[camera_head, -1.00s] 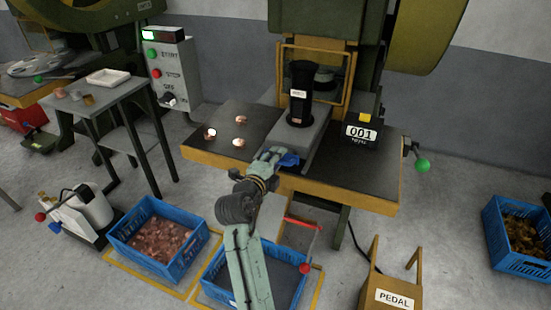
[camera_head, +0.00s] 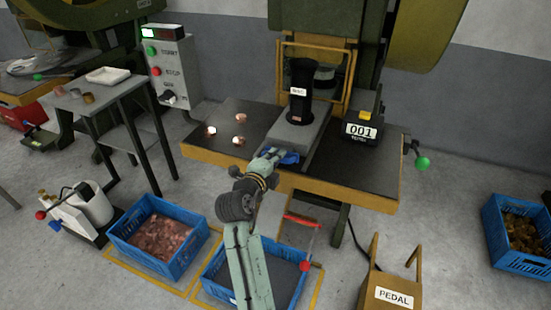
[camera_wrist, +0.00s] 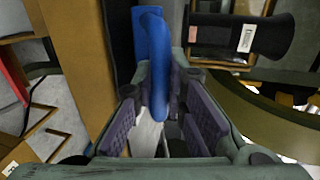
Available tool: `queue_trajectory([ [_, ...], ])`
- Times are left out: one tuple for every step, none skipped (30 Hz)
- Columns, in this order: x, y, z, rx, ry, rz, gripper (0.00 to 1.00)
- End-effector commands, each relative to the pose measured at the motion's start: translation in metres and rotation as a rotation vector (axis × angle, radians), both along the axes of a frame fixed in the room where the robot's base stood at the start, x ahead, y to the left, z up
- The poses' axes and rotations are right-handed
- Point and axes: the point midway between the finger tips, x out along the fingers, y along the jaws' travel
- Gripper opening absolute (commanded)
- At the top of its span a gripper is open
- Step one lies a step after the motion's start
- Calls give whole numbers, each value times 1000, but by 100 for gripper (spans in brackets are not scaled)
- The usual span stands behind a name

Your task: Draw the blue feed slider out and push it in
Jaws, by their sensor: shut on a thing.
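The blue feed slider handle (camera_head: 289,157) sits at the front end of a grey slide block (camera_head: 302,133) on the press table. A tall black tube (camera_head: 301,85) with a white label stands on the block. My gripper (camera_head: 273,155) is at the table's front edge, at the handle. In the wrist view the blue handle (camera_wrist: 158,45) is a curved bar that reaches between the purple finger pads of my gripper (camera_wrist: 166,108). The fingers are shut on it. The slide's inner end is hidden by the tube and the press frame.
Several copper pieces (camera_head: 239,141) lie on the table left of the slide. A black box marked 001 (camera_head: 362,130) stands to its right. A yellow guard frame (camera_head: 345,85) is behind. Blue crates (camera_head: 127,243) and a pedal box (camera_head: 390,285) stand on the floor.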

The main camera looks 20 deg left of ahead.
Motion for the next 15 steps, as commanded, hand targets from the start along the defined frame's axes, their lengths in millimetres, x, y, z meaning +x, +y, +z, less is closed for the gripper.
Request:
queue_trajectory([
  [0, 0, 0, 0, 0, 0, 0],
  [0, 0, 0, 0, 1, 0, 0],
  [0, 0, 0, 0, 1, 0, 0],
  [0, 0, 0, 0, 1, 0, 0],
  [0, 0, 0, 0, 1, 0, 0],
  [0, 0, 0, 0, 1, 0, 0],
  [0, 0, 0, 0, 1, 0, 0],
  [0, 0, 0, 0, 1, 0, 0],
  [0, 0, 0, 0, 1, 0, 0],
  [0, 0, 0, 0, 1, 0, 0],
  [-1, 0, -1, 0, 1, 0, 0],
  [-3, 0, -2, 0, 0, 1, 0],
  [-6, 1, -3, -1, 0, 1, 0],
  [-10, 2, -3, 0, -1, 2, 0],
  [-17, 2, -5, 1, -2, 3, 0],
])
